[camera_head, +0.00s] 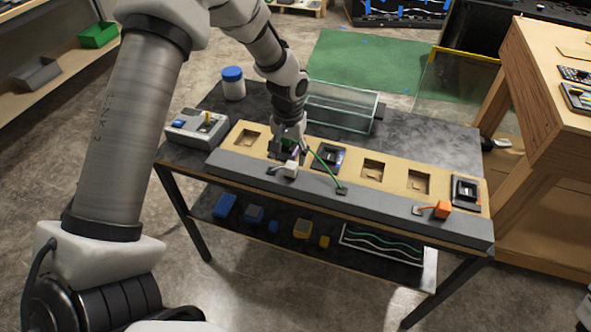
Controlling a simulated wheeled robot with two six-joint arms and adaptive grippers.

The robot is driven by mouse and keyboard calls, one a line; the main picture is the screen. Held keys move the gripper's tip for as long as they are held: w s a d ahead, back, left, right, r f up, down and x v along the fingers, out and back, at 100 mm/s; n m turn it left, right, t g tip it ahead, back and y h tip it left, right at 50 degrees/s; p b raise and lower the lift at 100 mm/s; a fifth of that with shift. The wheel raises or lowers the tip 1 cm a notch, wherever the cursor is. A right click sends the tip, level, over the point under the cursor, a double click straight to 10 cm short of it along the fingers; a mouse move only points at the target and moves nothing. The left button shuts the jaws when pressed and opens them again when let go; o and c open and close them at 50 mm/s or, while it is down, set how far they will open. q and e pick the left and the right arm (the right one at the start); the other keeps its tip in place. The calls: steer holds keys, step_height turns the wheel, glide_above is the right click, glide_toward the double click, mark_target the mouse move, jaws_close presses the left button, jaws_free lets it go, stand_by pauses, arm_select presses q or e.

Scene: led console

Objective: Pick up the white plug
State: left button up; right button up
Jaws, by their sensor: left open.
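The white plug (290,171) lies on the grey front ledge of the console (395,205), with a short grey lead at its left. My left gripper (288,150) points down just behind and above the plug. It is open, and I cannot tell from this view whether a finger touches the plug. The gripper partly hides a socket recess and a small purple and green item between or behind its fingers. My right gripper is not in view.
A green cable (325,167) runs from near my gripper to the ledge. An orange plug (441,209) lies at the right. A grey control box (197,127) and a blue-lidded jar (233,84) stand left; a glass case (342,107) stands behind.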

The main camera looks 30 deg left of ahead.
mark_target(291, 165)
arm_select(q)
steer(key=f, duration=0.1)
steer(key=f+p, duration=0.1)
steer(key=f, duration=0.3)
steer(key=shift+d, duration=0.3)
steer(key=shift+f, duration=0.3)
steer(key=shift+r, duration=0.1)
jaws_close()
steer(key=shift+r, duration=0.1)
